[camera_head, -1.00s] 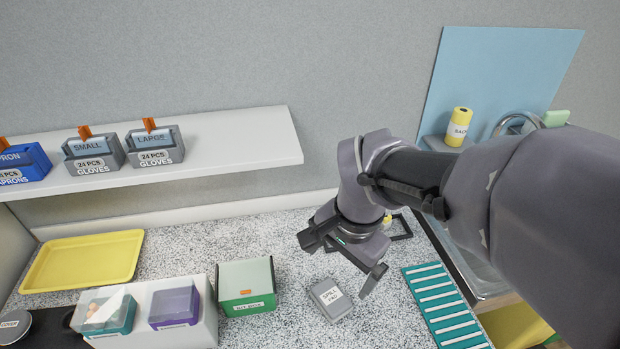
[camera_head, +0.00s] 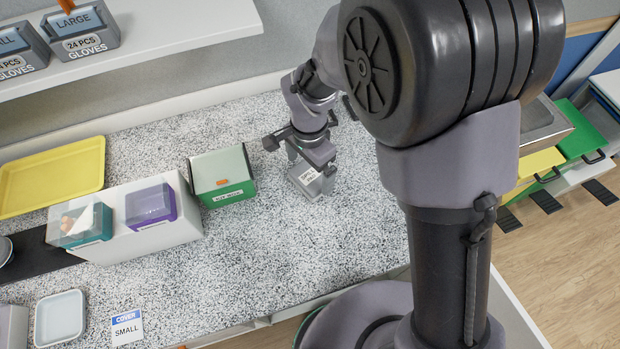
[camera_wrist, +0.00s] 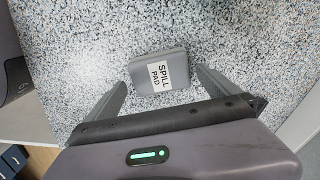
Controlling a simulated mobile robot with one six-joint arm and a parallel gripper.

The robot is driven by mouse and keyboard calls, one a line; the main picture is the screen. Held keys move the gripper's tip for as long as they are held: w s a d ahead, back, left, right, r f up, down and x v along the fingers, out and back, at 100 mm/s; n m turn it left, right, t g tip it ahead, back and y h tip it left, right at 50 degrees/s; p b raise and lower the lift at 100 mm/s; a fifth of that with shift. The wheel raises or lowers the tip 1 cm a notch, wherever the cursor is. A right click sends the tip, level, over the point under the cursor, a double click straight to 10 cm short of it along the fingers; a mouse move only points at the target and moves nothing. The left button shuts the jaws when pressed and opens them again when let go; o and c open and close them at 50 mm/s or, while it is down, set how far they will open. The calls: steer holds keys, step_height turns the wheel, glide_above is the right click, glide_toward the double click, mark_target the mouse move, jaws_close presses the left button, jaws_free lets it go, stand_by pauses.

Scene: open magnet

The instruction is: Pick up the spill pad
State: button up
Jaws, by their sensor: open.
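The spill pad is a small grey box with a white label reading SPILL PAD. In the wrist view the spill pad (camera_wrist: 160,72) lies on the speckled counter between and slightly beyond the two fingers. My gripper (camera_wrist: 160,95) is open, with one finger on each side of the pad and gaps showing at both. In the head view my gripper (camera_head: 306,170) is low over the counter, pointing down at the spill pad (camera_head: 306,181). The gripper partly hides the pad there. I cannot tell whether the fingertips touch the counter.
A green box (camera_head: 222,178) stands just left of the pad. A white stand (camera_head: 175,236) holds teal and purple boxes further left. A yellow tray (camera_head: 52,178) lies at the back left. The speckled counter (camera_head: 290,250) in front of the pad is clear.

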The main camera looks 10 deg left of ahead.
mark_target(310, 176)
step_height(310, 176, down, 4)
steer(key=shift+r+b, duration=0.15)
steer(key=shift+b, duration=0.35)
steer(key=shift+r, duration=0.1)
steer(key=c, duration=1.1)
